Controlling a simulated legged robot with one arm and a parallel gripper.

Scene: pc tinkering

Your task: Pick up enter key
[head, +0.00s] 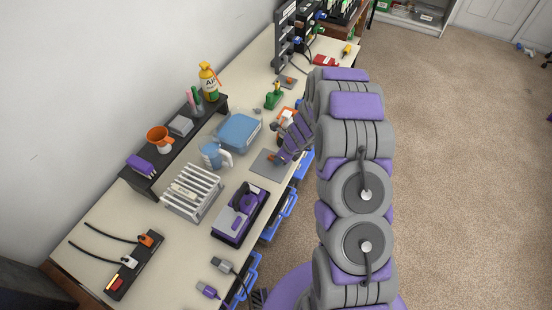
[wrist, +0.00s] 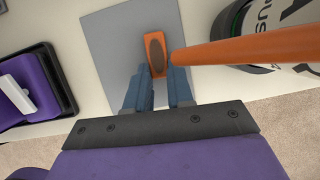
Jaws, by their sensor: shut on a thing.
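An orange key with a dark oval on its top (wrist: 155,48) shows in the wrist view over a grey square mat (wrist: 112,45). My gripper (wrist: 161,76) has its blue fingers shut on the key's near end. The far part of the key sticks out past the fingertips. I cannot tell whether the key still touches the mat. In the head view my gripper (head: 279,157) reaches down to the mat (head: 262,166) near the table's right edge, and a small bit of orange (head: 271,157) shows there.
A purple tray (head: 240,215) stands nearer, a white rack (head: 193,191) and a blue box (head: 238,131) to the left. An orange bar (wrist: 250,47) lies close right of my fingers in the wrist view. Blue bins (head: 278,215) hang along the table edge. Floor shows beyond the edge.

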